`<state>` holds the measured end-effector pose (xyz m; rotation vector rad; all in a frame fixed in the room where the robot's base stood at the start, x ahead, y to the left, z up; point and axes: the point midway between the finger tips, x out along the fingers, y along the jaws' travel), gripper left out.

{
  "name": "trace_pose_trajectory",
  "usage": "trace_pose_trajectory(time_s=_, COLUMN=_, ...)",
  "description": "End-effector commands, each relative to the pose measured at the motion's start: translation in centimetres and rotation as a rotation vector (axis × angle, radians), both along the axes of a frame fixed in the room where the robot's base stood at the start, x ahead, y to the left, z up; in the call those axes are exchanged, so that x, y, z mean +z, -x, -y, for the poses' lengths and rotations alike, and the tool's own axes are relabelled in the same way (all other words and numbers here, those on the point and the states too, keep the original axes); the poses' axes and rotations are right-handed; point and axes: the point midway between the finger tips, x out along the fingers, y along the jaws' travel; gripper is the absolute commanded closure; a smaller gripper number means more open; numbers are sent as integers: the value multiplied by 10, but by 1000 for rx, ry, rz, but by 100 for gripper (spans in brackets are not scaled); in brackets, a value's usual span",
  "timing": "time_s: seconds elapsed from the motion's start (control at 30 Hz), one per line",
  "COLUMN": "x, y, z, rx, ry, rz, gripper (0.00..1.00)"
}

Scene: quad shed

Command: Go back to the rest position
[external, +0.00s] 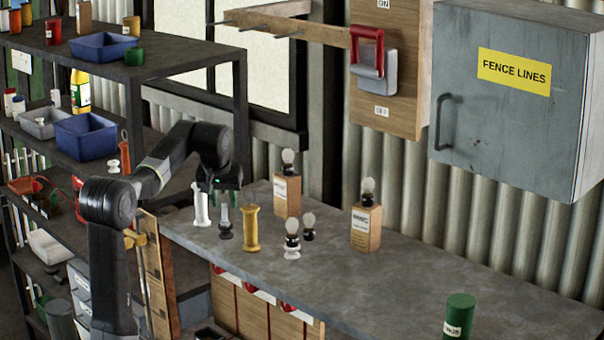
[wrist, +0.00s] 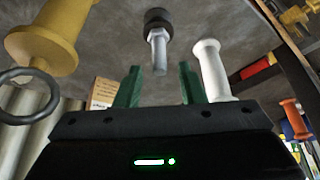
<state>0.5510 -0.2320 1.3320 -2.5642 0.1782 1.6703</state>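My gripper (external: 220,188) hangs over the left end of the grey workbench (external: 330,268). Its two green fingers stand apart with nothing between them; they also show in the wrist view (wrist: 160,70). Below and near it stand a white handle (external: 201,206), a grey and black bolt-like piece (external: 225,224) and a yellow handle (external: 251,230). In the wrist view the bolt-like piece (wrist: 158,42) appears beyond the fingertips, with the yellow handle (wrist: 45,38) on the left and the white handle (wrist: 211,70) on the right. I cannot tell any contact.
Wooden blocks with bulb-like tops (external: 366,226) (external: 287,193) stand further along the bench, with small bulb pieces (external: 292,240) nearby. A green can (external: 459,316) stands front right. Shelves (external: 185,57) with blue bins (external: 86,136) flank the arm. A grey cabinet (external: 510,130) hangs right.

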Motion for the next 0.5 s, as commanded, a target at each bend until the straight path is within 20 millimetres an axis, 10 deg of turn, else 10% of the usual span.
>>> trace_pose_trajectory(time_s=0.23, x=-48, y=-18, z=2, rx=0, ry=-1, rz=-4, gripper=64)
trace_pose_trajectory(time_s=0.5, x=-7, y=-18, z=2, rx=0, ry=0, rz=1, gripper=64)
